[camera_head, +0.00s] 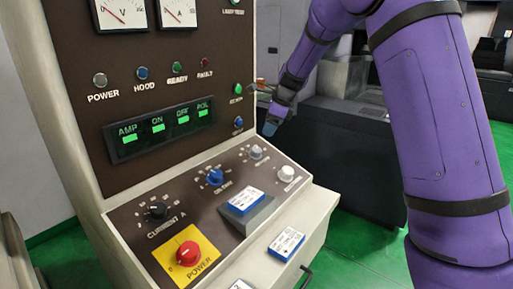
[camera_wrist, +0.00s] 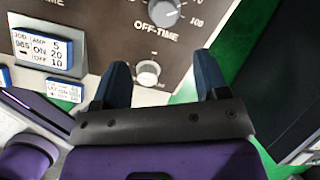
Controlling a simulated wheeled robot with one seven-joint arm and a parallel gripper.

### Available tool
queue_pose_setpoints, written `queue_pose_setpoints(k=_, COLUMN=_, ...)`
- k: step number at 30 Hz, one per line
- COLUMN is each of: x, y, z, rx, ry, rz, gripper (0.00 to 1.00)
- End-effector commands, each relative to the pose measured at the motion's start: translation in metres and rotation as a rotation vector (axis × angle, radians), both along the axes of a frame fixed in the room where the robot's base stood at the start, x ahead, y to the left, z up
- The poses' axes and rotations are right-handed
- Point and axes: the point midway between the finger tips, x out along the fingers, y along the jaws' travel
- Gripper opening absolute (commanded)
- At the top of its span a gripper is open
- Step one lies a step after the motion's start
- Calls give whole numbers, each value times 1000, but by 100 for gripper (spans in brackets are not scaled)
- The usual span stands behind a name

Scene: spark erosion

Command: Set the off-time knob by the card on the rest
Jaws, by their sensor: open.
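The off-time knob (camera_wrist: 164,12) is grey, at the top of the wrist view above its OFF-TIME label; its top is cut off and I cannot tell its setting. It also shows in the head view (camera_head: 256,152), upper right on the sloped panel. The card on the rest (camera_wrist: 40,48) reads JOB 965, AMP 5, ON 20, OFF 10; in the head view it lies on the dark rest (camera_head: 259,216). My gripper (camera_wrist: 162,65) is open and empty, apart from the knob. In the head view my gripper (camera_head: 270,125) is above and right of that knob.
A plain white knob (camera_wrist: 147,73) appears between my fingers in the wrist view. The current knob (camera_head: 158,209), blue knob (camera_head: 215,177) and red power switch (camera_head: 187,252) share the panel. Another card (camera_head: 286,243) lies on the front ledge. Meters and a display (camera_head: 158,127) stand above.

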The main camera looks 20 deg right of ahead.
Motion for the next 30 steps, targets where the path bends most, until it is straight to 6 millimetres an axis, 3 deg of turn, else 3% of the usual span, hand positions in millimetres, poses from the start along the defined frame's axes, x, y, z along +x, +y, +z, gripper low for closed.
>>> queue_pose_setpoints(k=8, x=13, y=4, z=-19, rx=12, ry=16, rz=-46, gripper=68)
queue_pose_setpoints(k=24, x=39, y=27, z=-96, rx=12, ry=14, rz=-42, gripper=68)
queue_pose_setpoints(k=30, x=42, y=30, z=-107, rx=11, ry=13, rz=-43, gripper=68)
